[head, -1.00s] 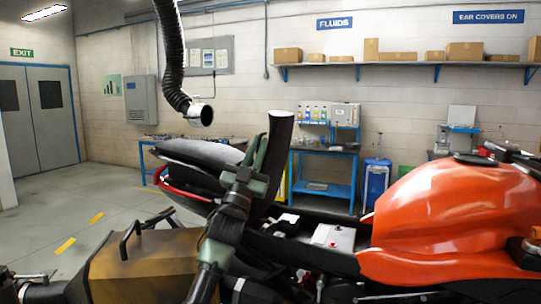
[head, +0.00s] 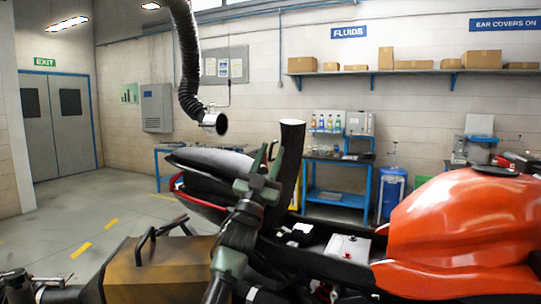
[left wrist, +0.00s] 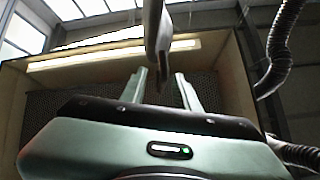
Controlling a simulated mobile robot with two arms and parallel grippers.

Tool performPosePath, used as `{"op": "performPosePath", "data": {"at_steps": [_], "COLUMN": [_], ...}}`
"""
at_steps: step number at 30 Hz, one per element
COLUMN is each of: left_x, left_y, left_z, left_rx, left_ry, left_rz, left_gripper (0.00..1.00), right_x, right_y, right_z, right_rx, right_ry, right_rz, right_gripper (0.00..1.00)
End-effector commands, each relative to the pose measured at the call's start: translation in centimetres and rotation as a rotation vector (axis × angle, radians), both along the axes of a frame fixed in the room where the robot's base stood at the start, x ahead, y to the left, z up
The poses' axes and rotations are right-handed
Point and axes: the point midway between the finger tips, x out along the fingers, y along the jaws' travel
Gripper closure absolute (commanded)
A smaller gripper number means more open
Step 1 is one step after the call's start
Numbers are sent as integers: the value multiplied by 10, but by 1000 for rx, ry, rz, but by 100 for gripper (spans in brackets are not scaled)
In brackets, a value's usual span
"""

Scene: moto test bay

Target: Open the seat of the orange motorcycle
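The orange motorcycle (head: 455,222) stands across the right and middle of the head view. Its dark seat (head: 289,165) stands tilted up nearly on end behind the tank. Below it the bay is uncovered, with a white battery-like box (head: 347,248) in it. The black tail with red trim (head: 205,180) lies left of the seat. My left gripper (head: 266,156) is just left of the raised seat, fingers apart. In the left wrist view its two fingers (left wrist: 161,88) are spread, with a narrow dark and pale piece above and between them; contact cannot be told. My right gripper is not in view.
A ribbed exhaust hose (head: 188,60) hangs above the tail. A blue workbench (head: 338,195) and a blue bin (head: 391,192) stand behind the motorcycle. A shelf with boxes (head: 415,70) is on the wall. Floor at the left is open.

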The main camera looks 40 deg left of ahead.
Motion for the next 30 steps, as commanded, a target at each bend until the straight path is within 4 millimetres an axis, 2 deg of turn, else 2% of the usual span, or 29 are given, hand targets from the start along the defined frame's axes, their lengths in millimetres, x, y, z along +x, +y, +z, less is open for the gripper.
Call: {"op": "performPosePath", "data": {"at_steps": [13, 18, 30], "left_x": [-45, -54, -54], "left_y": [-9, -10, -10], "left_z": [-49, -55, -54], "left_rx": [1, 1, 0], "left_ry": [0, -2, -2], "left_rz": [-1, 0, -1], "left_gripper": [69, 69, 69], "right_x": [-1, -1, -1], "right_y": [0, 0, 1], "right_z": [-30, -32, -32], "right_rx": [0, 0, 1], "right_ry": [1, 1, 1], "right_rz": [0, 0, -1], "right_gripper": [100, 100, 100]}}
